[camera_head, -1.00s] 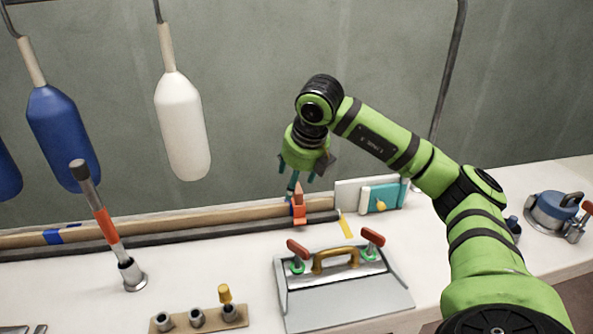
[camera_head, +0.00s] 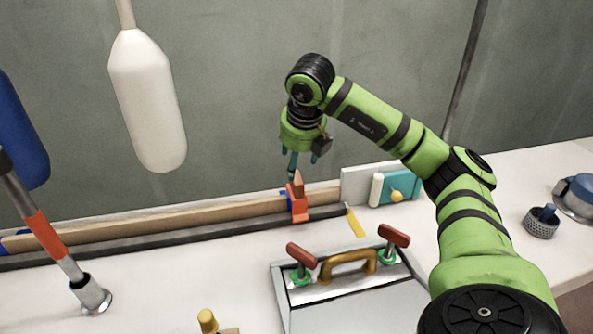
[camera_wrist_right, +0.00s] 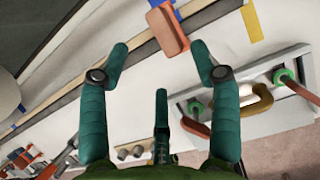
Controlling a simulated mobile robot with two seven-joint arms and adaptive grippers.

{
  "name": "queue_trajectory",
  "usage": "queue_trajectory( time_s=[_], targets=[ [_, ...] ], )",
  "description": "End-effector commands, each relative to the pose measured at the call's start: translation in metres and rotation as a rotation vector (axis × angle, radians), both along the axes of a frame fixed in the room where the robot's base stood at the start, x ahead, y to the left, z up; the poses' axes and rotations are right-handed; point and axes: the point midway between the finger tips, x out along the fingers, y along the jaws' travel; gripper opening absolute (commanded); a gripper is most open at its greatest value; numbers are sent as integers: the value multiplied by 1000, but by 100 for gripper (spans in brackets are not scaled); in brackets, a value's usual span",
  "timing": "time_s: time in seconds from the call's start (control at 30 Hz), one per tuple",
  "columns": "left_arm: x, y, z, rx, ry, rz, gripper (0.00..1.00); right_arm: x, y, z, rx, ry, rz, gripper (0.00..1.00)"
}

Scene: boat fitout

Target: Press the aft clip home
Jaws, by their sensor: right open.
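An orange clip (camera_head: 298,204) sits across the wooden strip (camera_head: 180,221) and the dark rail (camera_head: 190,233) at the back of the counter, with a blue band beside it. I cannot tell how far it is seated. My right gripper (camera_head: 304,165) is just above and behind it, fingers pointing down, open and empty. In the right wrist view the clip (camera_wrist_right: 170,30) lies beyond and between the spread fingers of the gripper (camera_wrist_right: 160,62). No contact with it shows. My left gripper is out of view.
A grey panel with red knobs and a brass handle (camera_head: 348,262) lies in front. A teal block (camera_head: 402,186) and a yellow strip (camera_head: 356,222) are right of the clip. A white fender (camera_head: 147,105) hangs at left; an orange-banded rod (camera_head: 43,232) stands front left.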

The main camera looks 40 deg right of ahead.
Motion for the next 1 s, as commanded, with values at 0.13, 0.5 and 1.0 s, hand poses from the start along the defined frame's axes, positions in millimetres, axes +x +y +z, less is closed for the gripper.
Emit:
queue_trajectory(
  time_s=[0.13, 0.5, 1.0],
  targets=[
    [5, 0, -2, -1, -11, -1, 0, 3, -2, -12, 0, 2, -1, 63],
    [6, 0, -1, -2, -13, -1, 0, 19, -11, -58, 1, 3, 0, 63],
    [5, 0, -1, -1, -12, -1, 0, 23, -13, -68, 0, 1, 0, 35]
  ],
)
